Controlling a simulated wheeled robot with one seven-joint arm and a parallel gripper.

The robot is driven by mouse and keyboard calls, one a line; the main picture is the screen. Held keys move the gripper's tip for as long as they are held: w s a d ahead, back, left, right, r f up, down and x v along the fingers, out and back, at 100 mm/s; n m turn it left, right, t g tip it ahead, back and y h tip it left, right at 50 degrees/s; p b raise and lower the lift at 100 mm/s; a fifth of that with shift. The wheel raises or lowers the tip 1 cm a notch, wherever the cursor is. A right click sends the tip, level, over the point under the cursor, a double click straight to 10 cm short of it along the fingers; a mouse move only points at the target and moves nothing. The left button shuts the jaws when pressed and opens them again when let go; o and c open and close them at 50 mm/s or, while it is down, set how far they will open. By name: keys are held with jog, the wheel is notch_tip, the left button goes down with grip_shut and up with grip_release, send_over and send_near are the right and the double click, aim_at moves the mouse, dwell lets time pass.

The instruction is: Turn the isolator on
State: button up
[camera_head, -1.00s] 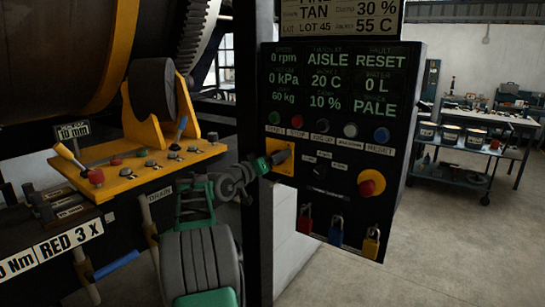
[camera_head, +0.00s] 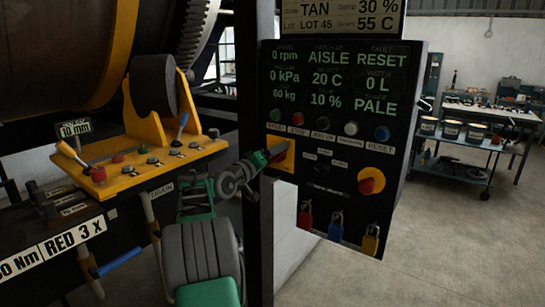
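The isolator (camera_head: 290,160) is a yellow plate on the left edge of the black control panel. A red handle (camera_head: 277,151) shows in front of it, slanting up to the right. My gripper (camera_head: 268,156), grey with green parts, reaches in from the left with its tip at the handle. The fingers overlap the handle's left end, so I cannot tell whether they grip it or only touch it. The lower left part of the plate is partly hidden by the gripper.
The panel (camera_head: 405,150) has a row of buttons, a red knob on yellow (camera_head: 370,181) and hanging padlocks (camera_head: 336,226). A dark post (camera_head: 257,70) stands just left of it. A yellow lever bracket (camera_head: 140,172) is at left. Open floor (camera_head: 450,240) lies at right.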

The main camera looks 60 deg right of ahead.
jog(key=o, duration=1.1)
jog(key=shift+w+a+f, duration=0.1)
jog(key=shift+a+f, duration=0.05)
jog(key=shift+a, duration=0.25)
jog(key=w+a+b, duration=0.1)
jog(key=a+b, duration=0.1)
jog(key=a, duration=0.5)
